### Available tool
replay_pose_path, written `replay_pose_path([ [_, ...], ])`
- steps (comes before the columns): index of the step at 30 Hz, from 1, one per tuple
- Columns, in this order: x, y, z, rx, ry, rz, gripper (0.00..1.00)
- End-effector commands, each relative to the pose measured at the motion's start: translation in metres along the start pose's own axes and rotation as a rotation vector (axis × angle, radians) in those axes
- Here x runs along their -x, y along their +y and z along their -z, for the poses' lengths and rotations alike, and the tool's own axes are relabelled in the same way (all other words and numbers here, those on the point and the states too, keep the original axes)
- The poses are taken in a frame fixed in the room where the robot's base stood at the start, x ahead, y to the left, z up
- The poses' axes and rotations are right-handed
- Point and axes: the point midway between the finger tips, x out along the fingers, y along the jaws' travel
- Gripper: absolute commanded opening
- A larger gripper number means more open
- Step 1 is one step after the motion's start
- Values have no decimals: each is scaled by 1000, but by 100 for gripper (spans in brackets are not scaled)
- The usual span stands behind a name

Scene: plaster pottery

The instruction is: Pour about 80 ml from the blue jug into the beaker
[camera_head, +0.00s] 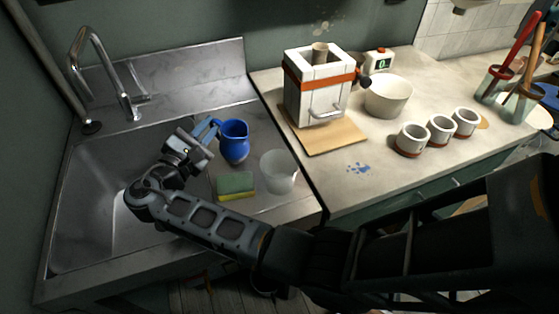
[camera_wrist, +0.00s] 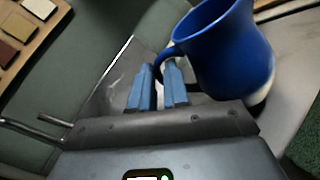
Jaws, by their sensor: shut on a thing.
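The blue jug (camera_head: 234,142) is upright over the metal drainboard, close to the sink basin's right edge. I cannot tell whether its base touches the board. My gripper (camera_head: 208,130) comes from the left and is shut on the jug's handle. In the wrist view the blue fingertips (camera_wrist: 160,85) meet around the handle, and the jug (camera_wrist: 225,50) fills the upper right. A pale translucent beaker (camera_head: 279,172) stands on the drainboard to the right of the jug and nearer. The liquid inside the jug is hidden.
A green and yellow sponge (camera_head: 236,186) lies left of the beaker. The sink basin (camera_head: 95,190) and tap (camera_head: 100,75) are to the left. On the counter are a strapped plaster mould (camera_head: 318,88), a white bowl (camera_head: 388,97) and several cups (camera_head: 411,140).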

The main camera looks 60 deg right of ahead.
Motion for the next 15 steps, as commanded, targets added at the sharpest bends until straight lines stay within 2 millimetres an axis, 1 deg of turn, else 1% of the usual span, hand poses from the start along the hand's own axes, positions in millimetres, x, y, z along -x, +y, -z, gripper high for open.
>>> replay_pose_path([
  [15, 6, -15, -38, -331, -57, -33, 0],
])
